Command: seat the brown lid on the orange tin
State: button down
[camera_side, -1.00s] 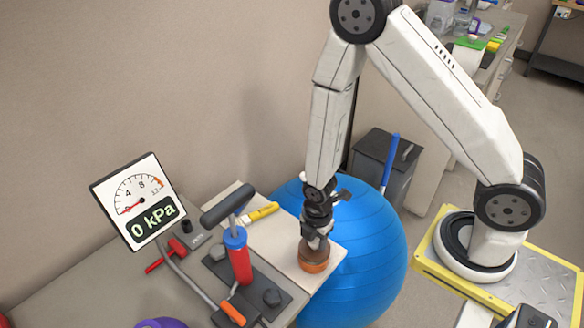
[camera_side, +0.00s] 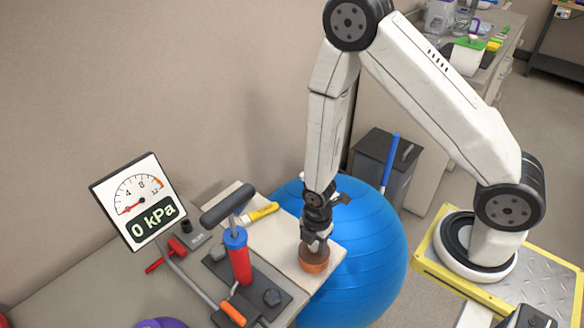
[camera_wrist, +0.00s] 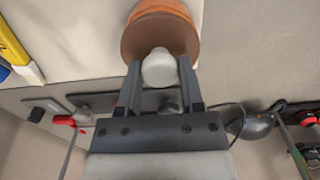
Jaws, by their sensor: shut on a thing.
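My gripper (camera_side: 315,240) points down and is shut on the pale knob (camera_wrist: 159,68) of the brown lid (camera_wrist: 160,36). The fingers stand on either side of the knob in the wrist view. The orange tin (camera_wrist: 161,7) shows past the lid's far edge there. In the side view the lid (camera_side: 313,257) is over the tin (camera_side: 314,269), which stands near the right corner of the pale board. The lid hides most of the tin's top. I cannot tell whether the lid is fully down on the rim.
A red hand pump (camera_side: 239,262) with a black handle stands left of my gripper. A gauge display (camera_side: 138,201) reads 0 kPa. A yellow-handled tool (camera_side: 263,212) lies behind on the pale board (camera_side: 284,246). A large blue ball (camera_side: 370,250) is close on the right.

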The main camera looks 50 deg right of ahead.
jog(key=shift+f, duration=0.25)
jog(key=shift+c, duration=0.7)
grip_release()
jog(key=shift+c, duration=0.9)
jog(key=shift+r, duration=0.15)
jog(key=shift+r, duration=2.85)
jog(key=shift+r, duration=0.1)
